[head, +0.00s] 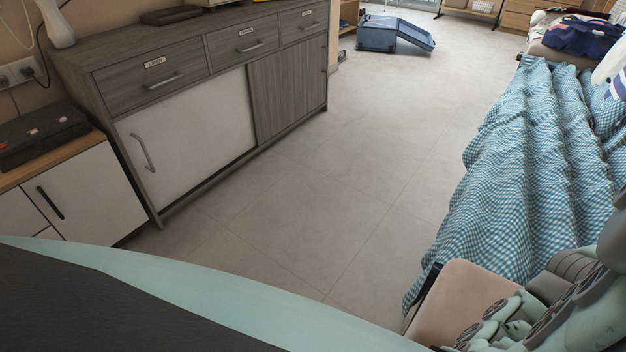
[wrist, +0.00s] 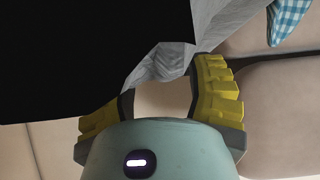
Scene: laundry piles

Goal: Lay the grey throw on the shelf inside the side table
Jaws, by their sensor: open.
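A light grey crumpled cloth, which looks like the grey throw (wrist: 168,63), shows in the wrist view at the fingertips of my gripper (wrist: 163,82). The two yellow-padded fingers stand apart, with a beige surface visible between them. The cloth's edge lies between or just beyond the tips; I cannot tell if it touches them. Another fold of grey cloth rises toward the top. A large black area hides the upper left, and I cannot tell what it is. In the head view my arm is at the lower right, and its fingertips are hidden. I cannot make out the side table.
A blue-checked cover (head: 530,160) drapes along the right, by a beige cushioned surface (head: 462,305). A grey wood sideboard (head: 285,95) and a low white cabinet (head: 75,195) stand at the left. An open blue suitcase (head: 378,37) lies far back. The middle floor is clear.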

